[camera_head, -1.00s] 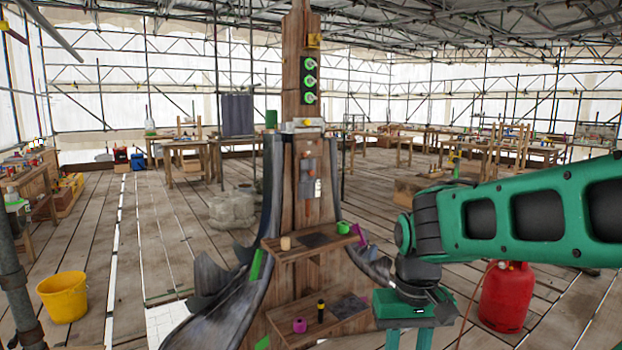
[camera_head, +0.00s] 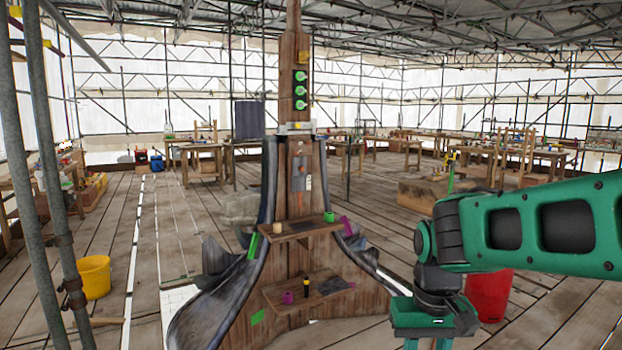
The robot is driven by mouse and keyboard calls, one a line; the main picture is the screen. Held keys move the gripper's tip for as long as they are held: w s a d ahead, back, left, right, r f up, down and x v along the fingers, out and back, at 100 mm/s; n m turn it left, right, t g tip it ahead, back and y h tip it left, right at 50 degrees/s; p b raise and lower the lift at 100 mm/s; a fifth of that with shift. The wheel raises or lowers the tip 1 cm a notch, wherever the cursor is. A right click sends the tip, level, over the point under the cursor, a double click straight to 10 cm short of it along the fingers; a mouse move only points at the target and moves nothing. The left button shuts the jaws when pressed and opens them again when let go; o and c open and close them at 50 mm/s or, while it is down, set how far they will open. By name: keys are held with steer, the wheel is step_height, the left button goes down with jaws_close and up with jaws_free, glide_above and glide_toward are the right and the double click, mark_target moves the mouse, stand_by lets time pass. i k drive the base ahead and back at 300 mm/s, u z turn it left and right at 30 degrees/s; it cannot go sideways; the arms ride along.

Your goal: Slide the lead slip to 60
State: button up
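The wooden spire (camera_head: 289,130) stands upright in the middle, with dark grey lead-like sheets (camera_head: 232,308) curving down its sides. A small grey plate (camera_head: 299,182) with orange-brown fittings is on its front, and a pale tag sits beside it. I cannot tell which grey piece is the lead slip, and no scale or number 60 is readable. My gripper (camera_head: 427,345) points down at the lower right, apart from the spire. Its two green fingers stand apart with nothing seen between them. Their tips are cut off by the frame's lower edge.
Two small shelves on the spire hold a tan cylinder (camera_head: 278,227), a green cup (camera_head: 329,217), a magenta ring (camera_head: 288,297) and a black-and-yellow tool (camera_head: 306,286). A yellow bucket (camera_head: 94,277) and scaffold poles (camera_head: 53,170) stand left. A red cylinder (camera_head: 490,295) is behind my arm.

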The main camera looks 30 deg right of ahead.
mark_target(299, 165)
steer(key=u, duration=0.25)
steer(key=k, duration=0.1)
steer(key=z, duration=0.95)
steer(key=i, duration=2.25)
steer(key=u, duration=0.65)
